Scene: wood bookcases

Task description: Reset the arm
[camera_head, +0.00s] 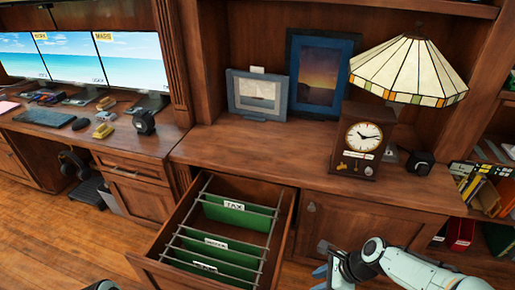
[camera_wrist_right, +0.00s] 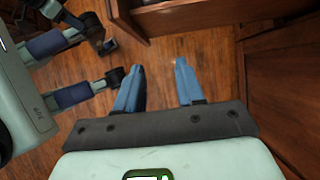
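My right arm comes in from the lower right in the head view. Its gripper (camera_head: 322,270) is low in front of the cabinet, to the right of the open drawer (camera_head: 160,262). In the right wrist view the gripper's two blue fingers (camera_wrist_right: 158,88) stand apart with only wood floor showing between them, so it is open and empty. My left gripper cannot be made out in either view. A small dark part shows at the bottom edge of the head view, and pale arm or body parts of mine show at the left of the wrist view.
The pulled-out drawer holds green hanging folders (camera_head: 238,214), one labelled TAX. The counter above carries picture frames (camera_head: 320,75), a clock (camera_head: 359,150) and a lamp (camera_head: 410,70). A desk with monitors (camera_head: 130,62) is at left. Wood floor (camera_head: 60,240) is clear at lower left.

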